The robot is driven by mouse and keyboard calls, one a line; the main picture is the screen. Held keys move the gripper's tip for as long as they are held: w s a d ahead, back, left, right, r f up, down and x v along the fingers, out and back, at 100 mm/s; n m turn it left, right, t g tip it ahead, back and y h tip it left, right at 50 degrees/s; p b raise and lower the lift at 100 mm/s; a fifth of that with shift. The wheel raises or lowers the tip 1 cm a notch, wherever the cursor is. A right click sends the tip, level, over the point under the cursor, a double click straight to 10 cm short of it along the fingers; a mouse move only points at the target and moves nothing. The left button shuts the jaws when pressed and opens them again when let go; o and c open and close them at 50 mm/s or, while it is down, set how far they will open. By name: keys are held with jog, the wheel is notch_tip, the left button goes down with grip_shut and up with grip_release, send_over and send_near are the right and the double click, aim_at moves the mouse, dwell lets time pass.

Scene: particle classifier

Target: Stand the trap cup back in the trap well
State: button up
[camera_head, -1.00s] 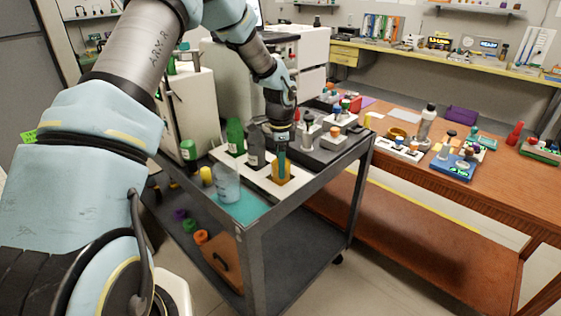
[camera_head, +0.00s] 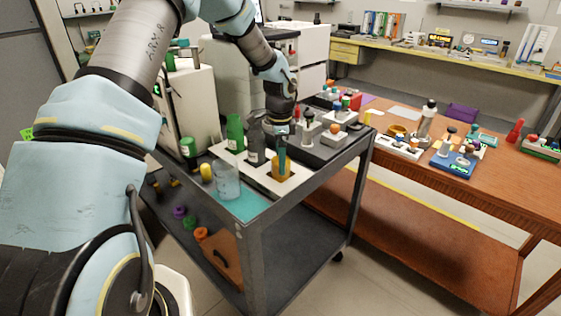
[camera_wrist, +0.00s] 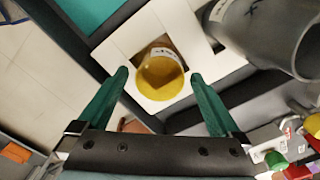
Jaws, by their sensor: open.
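The trap cup appears to be the amber-yellow cup (camera_head: 283,172) at the front right of the white tray on the cart. My gripper (camera_head: 281,157) is low over the cup. In the wrist view its green fingers (camera_wrist: 160,86) are open, one on each side of the cup, with gaps visible.
A grey bottle (camera_head: 256,142) stands close behind the cup, and its large mouth shows in the wrist view (camera_wrist: 268,32). A green bottle (camera_head: 235,134) and a clear beaker (camera_head: 227,180) stand to the left.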

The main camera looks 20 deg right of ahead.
notch_tip(320, 180, up, 11)
jog(key=b, duration=0.2)
jog(key=shift+b, duration=0.4)
jog(key=s+a+n, duration=0.2)
jog(key=a+n, duration=0.3)
jog(key=a, duration=0.5)
jog(key=s+a+n, duration=0.3)
jog(key=a+n, duration=0.3)
jog(key=a, duration=0.5)
jog(key=s+a+f+n+t, duration=0.1)
jog(key=s+a+n, duration=0.8)
jog(key=a, duration=0.2)
jog(key=shift+a+f+t, duration=0.3)
jog(key=shift+a, duration=0.1)
